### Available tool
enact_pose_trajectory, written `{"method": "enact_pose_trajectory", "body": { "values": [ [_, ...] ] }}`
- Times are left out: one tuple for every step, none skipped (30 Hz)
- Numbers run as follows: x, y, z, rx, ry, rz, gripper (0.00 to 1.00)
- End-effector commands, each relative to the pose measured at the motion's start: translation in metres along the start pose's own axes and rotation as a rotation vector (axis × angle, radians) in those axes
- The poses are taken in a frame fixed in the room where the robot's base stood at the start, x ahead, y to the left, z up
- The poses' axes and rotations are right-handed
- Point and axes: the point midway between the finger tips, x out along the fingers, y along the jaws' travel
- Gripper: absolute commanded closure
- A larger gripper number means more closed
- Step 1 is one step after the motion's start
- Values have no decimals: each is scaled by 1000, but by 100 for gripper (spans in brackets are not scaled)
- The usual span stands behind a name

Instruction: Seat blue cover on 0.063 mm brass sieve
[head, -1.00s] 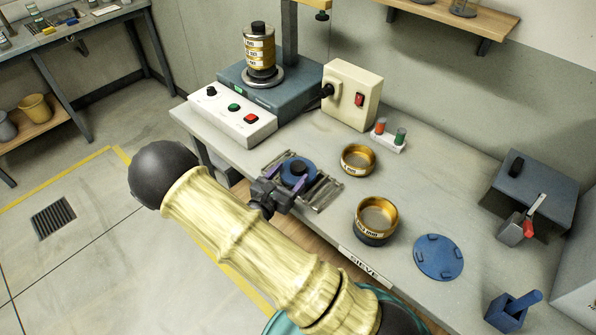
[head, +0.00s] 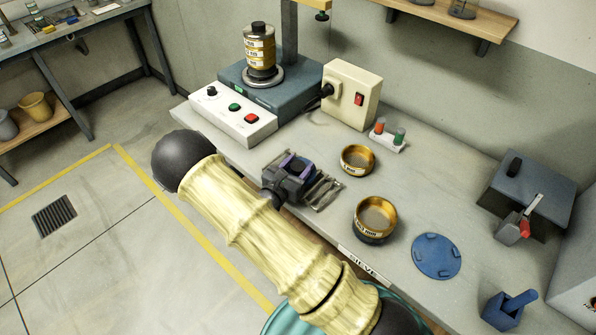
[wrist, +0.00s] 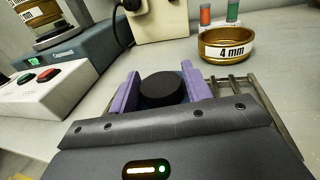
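The blue cover, a round lid with a black knob, lies on a slotted metal rack; my gripper now hides most of it in the head view. Its black knob (wrist: 164,90) shows in the wrist view. My gripper (head: 296,166) is low over the rack, with its purple fingers (wrist: 163,88) on either side of the knob. I cannot tell whether they touch it. The brass sieve (head: 376,216), its label partly legible as 63 mm, stands upright on a dark base to the right of the rack. Its top is open.
A 4 mm brass sieve (wrist: 228,46) stands behind the rack. A flat blue disc with tabs (head: 437,257) lies right of the labelled sieve. A cream switch box (head: 350,95) and a shaker with stacked sieves (head: 260,52) stand behind. Bench between the sieves is clear.

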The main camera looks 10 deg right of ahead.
Motion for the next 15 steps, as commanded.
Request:
{"method": "enact_pose_trajectory", "body": {
  "values": [
    [0, 0, 0, 0, 0, 0, 61],
    [0, 0, 0, 0, 0, 0, 67],
    [0, 0, 0, 0, 0, 0, 75],
    [0, 0, 0, 0, 0, 0, 81],
    [0, 0, 0, 0, 0, 0, 87],
    [0, 0, 0, 0, -1, 0, 87],
    [0, 0, 0, 0, -1, 0, 87],
    [0, 0, 0, 0, -1, 0, 87],
    [0, 0, 0, 0, -1, 0, 87],
    [0, 0, 0, 0, -1, 0, 87],
    [0, 0, 0, 0, -1, 0, 87],
    [0, 0, 1, 1, -1, 0, 87],
    [0, 0, 2, 1, -1, 0, 87],
    [0, 0, 3, 1, -1, 0, 87],
    [0, 0, 5, 1, -1, 0, 87]
  ]
}}
